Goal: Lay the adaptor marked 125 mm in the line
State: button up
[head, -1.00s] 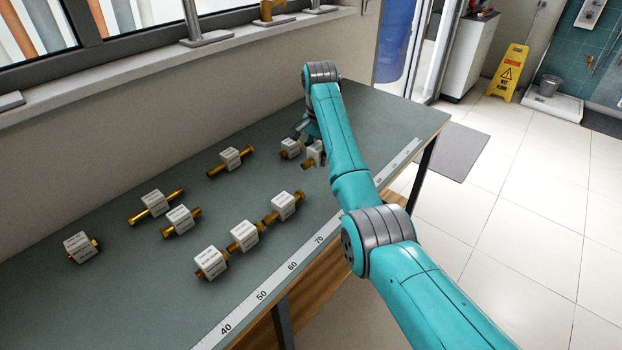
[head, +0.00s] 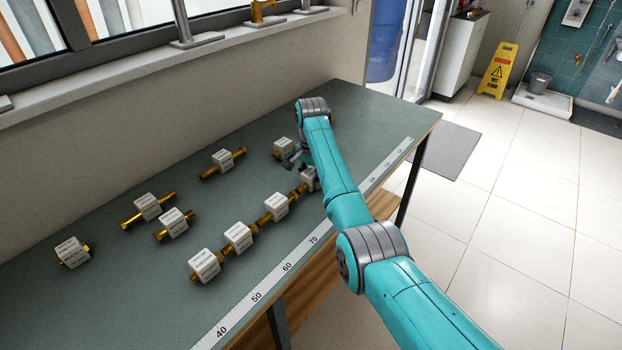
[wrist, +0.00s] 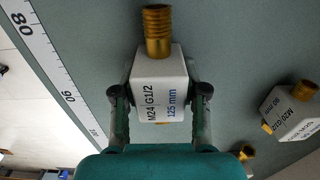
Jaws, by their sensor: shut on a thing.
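My gripper (wrist: 160,92) is shut on a white block adaptor (wrist: 160,78) marked M24 G1/2, 125 mm, with a finger on each side. Its threaded brass end (wrist: 157,32) points away from my wrist. In the head view the held adaptor (head: 309,180) is partly hidden by my arm. It is at the far end of a row of three adaptors: near (head: 204,265), middle (head: 238,236) and far (head: 277,206). Its brass end is close to the far one's; I cannot tell whether they touch.
A ruler strip (head: 262,300) runs along the bench's front edge. Behind the row lie other adaptors, including one by my gripper (head: 284,147), one farther left (head: 222,160) and a pair (head: 147,206). Another lies at far left (head: 72,252). Bare bench (head: 355,110) is at the far end.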

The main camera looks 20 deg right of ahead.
aim_at(311, 172)
jog(key=shift+f, duration=0.1)
jog(key=o, duration=1.2)
jog(key=shift+o, duration=0.2)
notch_tip(311, 172, up, 12)
jog(key=shift+r, duration=0.15)
jog(key=shift+s+d, duration=0.1)
